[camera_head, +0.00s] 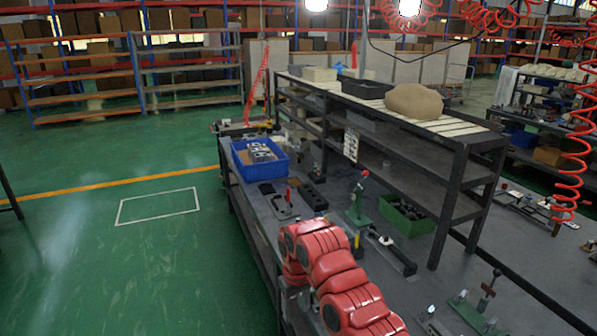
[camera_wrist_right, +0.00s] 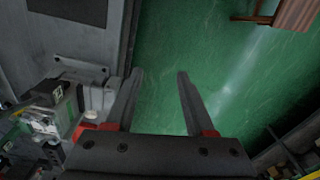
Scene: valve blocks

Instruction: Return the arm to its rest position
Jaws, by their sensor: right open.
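My right arm shows in the head view as red, rounded links over the near end of the workbench. Its gripper cannot be made out there. In the right wrist view my right gripper (camera_wrist_right: 160,78) has its two dark fingers spread apart. Nothing sits between them; only green floor shows in the gap. My left gripper is in neither view.
The grey workbench (camera_head: 285,208) carries a blue bin (camera_head: 241,158) of grey parts, a green bin (camera_head: 412,224), and several clamps and fixtures. A shelf rack (camera_head: 455,183) stands along it. Open green floor (camera_head: 110,270) lies left. A fixture (camera_wrist_right: 45,115) is left of the fingers.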

